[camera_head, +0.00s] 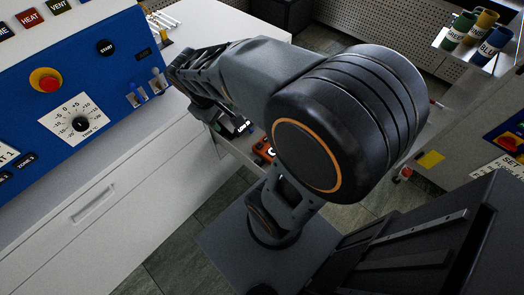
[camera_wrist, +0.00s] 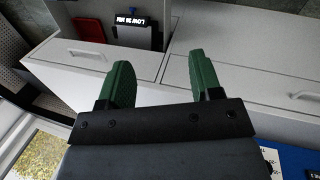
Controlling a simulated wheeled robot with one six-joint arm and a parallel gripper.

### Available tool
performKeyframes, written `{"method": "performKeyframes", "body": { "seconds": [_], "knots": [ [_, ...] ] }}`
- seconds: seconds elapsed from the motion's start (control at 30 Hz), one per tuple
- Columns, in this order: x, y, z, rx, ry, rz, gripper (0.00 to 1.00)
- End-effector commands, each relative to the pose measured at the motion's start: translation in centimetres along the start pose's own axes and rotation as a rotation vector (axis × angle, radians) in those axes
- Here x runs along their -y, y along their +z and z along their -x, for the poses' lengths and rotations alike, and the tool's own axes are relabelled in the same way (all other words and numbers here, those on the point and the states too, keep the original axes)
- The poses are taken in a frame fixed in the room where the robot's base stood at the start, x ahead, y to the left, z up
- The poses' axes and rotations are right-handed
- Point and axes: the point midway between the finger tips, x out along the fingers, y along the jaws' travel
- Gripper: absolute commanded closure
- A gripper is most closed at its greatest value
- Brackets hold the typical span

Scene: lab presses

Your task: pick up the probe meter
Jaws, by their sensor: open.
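My gripper (camera_wrist: 158,68) shows in the wrist view with its two green fingers wide apart and nothing between them. It is above the white cabinet fronts. I cannot make out the probe meter for certain in either view. A small orange-red and black item (camera_head: 263,152) shows in the head view, partly hidden by my arm. A flat red item (camera_wrist: 88,29) lies at the top left of the wrist view, beside a dark block with a white "LOW 30 MIN" label (camera_wrist: 131,21). Both are beyond the fingertips. In the head view my arm hides the gripper.
A blue control panel (camera_head: 58,110) with knobs stands on the left, above a white cabinet with a drawer handle (camera_head: 93,205). A shelf with several coloured cylinders (camera_head: 485,30) is at the upper right. Bare tiled floor (camera_head: 185,245) lies between the units.

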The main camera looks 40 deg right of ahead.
Motion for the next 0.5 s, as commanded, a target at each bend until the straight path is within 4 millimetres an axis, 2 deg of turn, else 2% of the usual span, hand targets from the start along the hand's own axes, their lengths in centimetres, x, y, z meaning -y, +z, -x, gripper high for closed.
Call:
{"method": "performKeyframes", "body": {
  "seconds": [0.03,0.1,0.3,0.4,0.5],
  "knots": [
    [-0.2,-0.8,-5.9,0.097,0.042,0.086,0.41],
    [-1.3,-1.7,-10.4,0.219,0.105,0.212,0.41],
    [-4.3,-4.3,-22.1,0.543,0.240,0.551,0.41],
    [-5.5,-5.4,-26.9,0.674,0.284,0.688,0.41],
    [-6.4,-6.2,-30.8,0.777,0.317,0.793,0.41]
  ]
}}
